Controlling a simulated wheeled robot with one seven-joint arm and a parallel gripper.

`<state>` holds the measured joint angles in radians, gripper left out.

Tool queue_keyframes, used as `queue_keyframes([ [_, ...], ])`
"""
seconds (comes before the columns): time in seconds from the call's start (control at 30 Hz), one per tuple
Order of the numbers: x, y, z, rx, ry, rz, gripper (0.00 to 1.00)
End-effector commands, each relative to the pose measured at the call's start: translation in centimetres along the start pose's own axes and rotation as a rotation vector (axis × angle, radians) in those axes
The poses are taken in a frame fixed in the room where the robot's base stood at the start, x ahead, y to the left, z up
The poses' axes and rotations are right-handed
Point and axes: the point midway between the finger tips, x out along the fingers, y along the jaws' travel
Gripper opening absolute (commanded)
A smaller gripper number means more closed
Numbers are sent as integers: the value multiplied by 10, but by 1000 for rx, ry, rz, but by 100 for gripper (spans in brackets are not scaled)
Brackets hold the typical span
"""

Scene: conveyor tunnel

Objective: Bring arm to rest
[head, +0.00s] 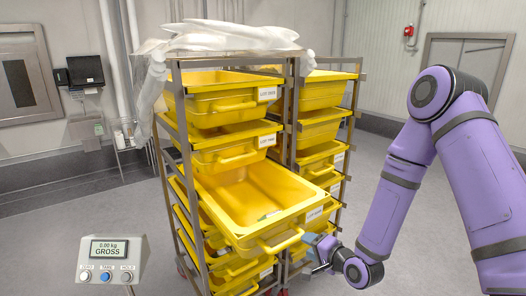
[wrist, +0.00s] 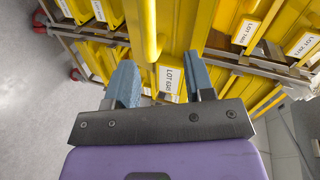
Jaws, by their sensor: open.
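My gripper (head: 318,252) is at the end of my purple arm, low at the front right corner of a yellow tote (head: 212,198) that is pulled well out of the rack. In the wrist view my gripper (wrist: 160,82) has two blue-grey fingers spread apart with nothing held between them. A yellow tote front with a white lot label (wrist: 171,82) shows beyond the gap. A yellow handle bar (wrist: 150,30) lies just past the fingers. I cannot tell whether a finger touches the tote.
Two metal racks (head: 170,125) hold several stacked yellow totes, with clear plastic sheeting (head: 235,35) on top. Grey floor (head: 400,265) is open at right.

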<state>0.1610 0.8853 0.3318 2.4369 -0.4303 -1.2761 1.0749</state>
Motion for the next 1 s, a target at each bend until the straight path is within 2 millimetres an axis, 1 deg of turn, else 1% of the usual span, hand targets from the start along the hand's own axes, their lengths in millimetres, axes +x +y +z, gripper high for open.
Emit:
queue_keyframes([
  [0.03, -2, -11, -8, -58, 2, 25, 48],
  [0.27, -21, -47, -39, -293, 1, 180, 48],
  [0.47, -48, -81, -63, -464, 7, 314, 48],
  [0.6, -73, -105, -77, -564, 10, 407, 48],
  [0.77, -107, -132, -89, -659, 10, 509, 48],
  [0.97, -155, -165, -96, -746, 0, 628, 48],
  [1.0, -166, -171, -96, -760, -3, 650, 48],
])
